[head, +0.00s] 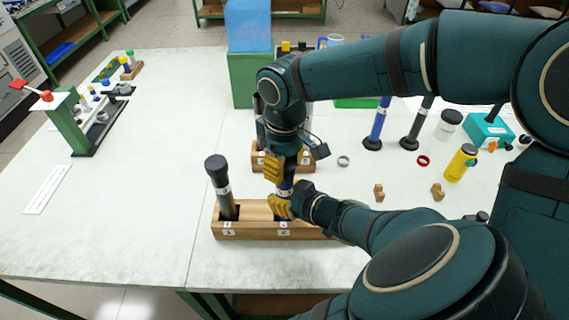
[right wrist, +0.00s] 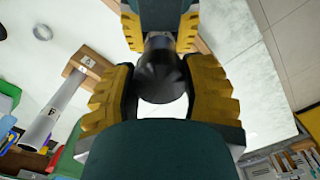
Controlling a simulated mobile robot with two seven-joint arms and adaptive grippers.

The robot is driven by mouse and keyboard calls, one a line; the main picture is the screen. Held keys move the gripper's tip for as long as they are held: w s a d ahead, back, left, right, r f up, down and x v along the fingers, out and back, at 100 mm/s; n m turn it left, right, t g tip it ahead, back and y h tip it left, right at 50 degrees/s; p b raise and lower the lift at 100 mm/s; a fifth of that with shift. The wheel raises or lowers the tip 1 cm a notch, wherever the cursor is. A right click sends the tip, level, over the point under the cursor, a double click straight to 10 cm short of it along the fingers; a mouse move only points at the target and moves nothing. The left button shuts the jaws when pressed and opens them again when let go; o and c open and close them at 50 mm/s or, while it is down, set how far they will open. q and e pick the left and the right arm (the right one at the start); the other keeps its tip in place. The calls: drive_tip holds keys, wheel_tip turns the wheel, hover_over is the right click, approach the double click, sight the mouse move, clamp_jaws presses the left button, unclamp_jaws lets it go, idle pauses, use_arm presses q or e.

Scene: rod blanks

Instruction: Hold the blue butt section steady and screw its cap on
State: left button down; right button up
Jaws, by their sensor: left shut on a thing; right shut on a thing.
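The blue butt section (head: 286,187) stands in the front wooden rack (head: 255,231), mostly hidden by my grippers. My left gripper (head: 284,206) is shut around it low down, just above the rack. My right gripper (head: 285,167) points down from above and is shut on the cap. In the right wrist view the black cap (right wrist: 160,78) sits between its yellow fingers, with the left gripper's yellow fingers beyond. Whether the cap touches or is threaded on the section is hidden.
A dark capped section (head: 221,186) stands in the rack's left slot, close to my grippers. A second wooden rack (head: 262,160) is behind. A blue rod (head: 378,125), a black rod (head: 416,125) and a yellow bottle (head: 459,163) stand right.

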drive_tip(key=m, duration=0.3)
drive_tip(key=o, duration=1.2)
drive_tip(key=shift+o, duration=0.2)
drive_tip(key=shift+r, duration=2.25)
